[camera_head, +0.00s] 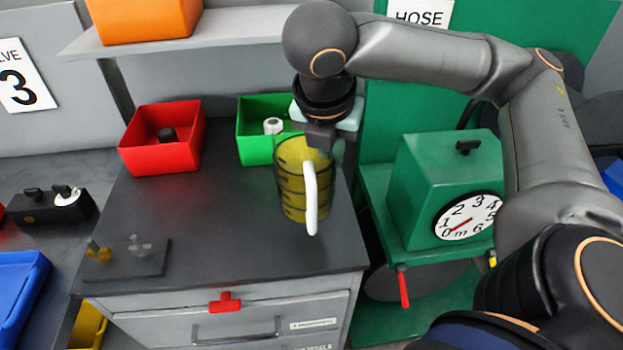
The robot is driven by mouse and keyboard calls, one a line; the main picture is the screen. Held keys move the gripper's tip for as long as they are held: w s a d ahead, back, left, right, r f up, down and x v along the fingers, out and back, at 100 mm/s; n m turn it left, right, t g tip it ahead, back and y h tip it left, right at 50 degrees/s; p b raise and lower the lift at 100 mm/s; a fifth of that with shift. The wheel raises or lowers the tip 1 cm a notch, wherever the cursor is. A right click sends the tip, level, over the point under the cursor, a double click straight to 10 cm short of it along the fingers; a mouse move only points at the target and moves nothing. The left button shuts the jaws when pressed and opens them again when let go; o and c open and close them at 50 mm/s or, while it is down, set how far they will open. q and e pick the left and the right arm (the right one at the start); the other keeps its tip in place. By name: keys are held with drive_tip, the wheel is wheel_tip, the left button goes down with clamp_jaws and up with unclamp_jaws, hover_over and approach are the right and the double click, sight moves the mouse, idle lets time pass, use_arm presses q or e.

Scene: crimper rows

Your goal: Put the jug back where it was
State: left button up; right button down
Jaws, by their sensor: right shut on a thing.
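The jug (290,185) is yellow and see-through with dark bands and a white handle (311,200) toward me. It is upright at the right part of the dark cabinet top (230,235), in front of the green bin. My right gripper (322,150) comes down from above and is shut on the jug at its rim. The fingertips are partly hidden, and I cannot tell whether the jug's base touches the top. My left gripper is not in view.
A red bin (140,158) and a green bin (252,145) stand at the back. A small dark plate (140,268) with fittings lies front left. A green gauge machine (430,190) stands right. A shelf (225,32) overhangs behind. The middle of the top is clear.

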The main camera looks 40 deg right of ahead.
drive_tip(key=w+f, duration=0.1)
drive_tip(key=a+f+b, duration=0.1)
drive_tip(key=shift+w+f, duration=0.35)
drive_tip(key=shift+w, duration=0.05)
drive_tip(key=shift+w+a+f+b, duration=0.2)
drive_tip(key=shift+w+f+b, duration=0.15)
drive_tip(key=shift+w+f, duration=0.25)
wheel_tip(320, 180, down, 3)
drive_tip(key=shift+f, duration=0.1)
drive_tip(key=c, duration=1.5)
unclamp_jaws()
drive_tip(key=shift+f, duration=0.1)
drive_tip(key=o, duration=0.5)
